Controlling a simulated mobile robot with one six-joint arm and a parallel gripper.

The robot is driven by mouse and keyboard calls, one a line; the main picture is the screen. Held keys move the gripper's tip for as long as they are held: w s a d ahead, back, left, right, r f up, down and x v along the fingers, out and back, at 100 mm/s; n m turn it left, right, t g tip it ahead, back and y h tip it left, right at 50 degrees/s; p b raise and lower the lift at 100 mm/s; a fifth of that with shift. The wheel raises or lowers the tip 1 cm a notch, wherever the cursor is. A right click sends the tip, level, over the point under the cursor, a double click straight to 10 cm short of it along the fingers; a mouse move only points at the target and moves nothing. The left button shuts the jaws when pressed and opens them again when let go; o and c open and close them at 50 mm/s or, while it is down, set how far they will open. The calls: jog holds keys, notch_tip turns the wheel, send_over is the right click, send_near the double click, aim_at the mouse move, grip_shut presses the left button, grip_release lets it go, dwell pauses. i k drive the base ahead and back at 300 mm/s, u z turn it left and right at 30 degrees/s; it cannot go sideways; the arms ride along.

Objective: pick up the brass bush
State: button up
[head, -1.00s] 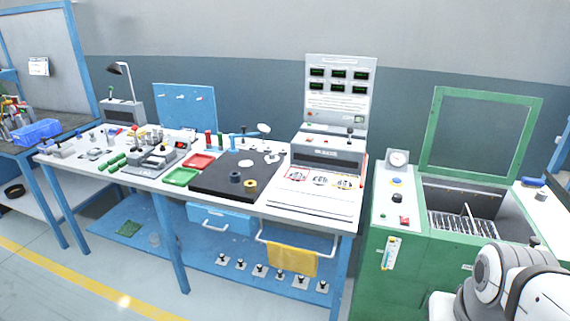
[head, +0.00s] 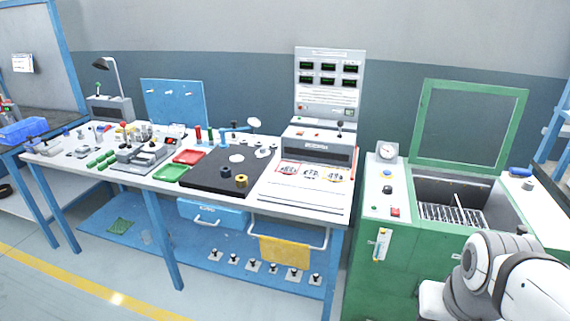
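The brass bush (head: 241,181) is a small golden ring on the black mat (head: 205,184) on the workbench. A dark ring (head: 226,172) sits just to its left and slightly behind it. My white and grey arm shows at the lower right, in front of the green machine, well to the right of the bush. My gripper is not in the picture.
Red (head: 189,157) and green (head: 171,173) trays lie left of the mat. A grey test unit (head: 318,145) with a display panel stands right of it. A green machine (head: 400,251) with a raised lid stands further right. Open floor (head: 75,287) lies in front.

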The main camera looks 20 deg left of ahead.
aim_at(241, 180)
jog(key=z, duration=0.05)
jog(key=k, duration=1.15)
jog(key=u, duration=0.9)
jog(key=i, duration=1)
jog(key=u, duration=0.55)
jog(key=i, duration=1.55)
jog(key=z, duration=0.7)
jog(key=k, duration=0.65)
jog(key=z, duration=0.6)
jog(key=i, duration=0.1)
jog(key=u, duration=0.45)
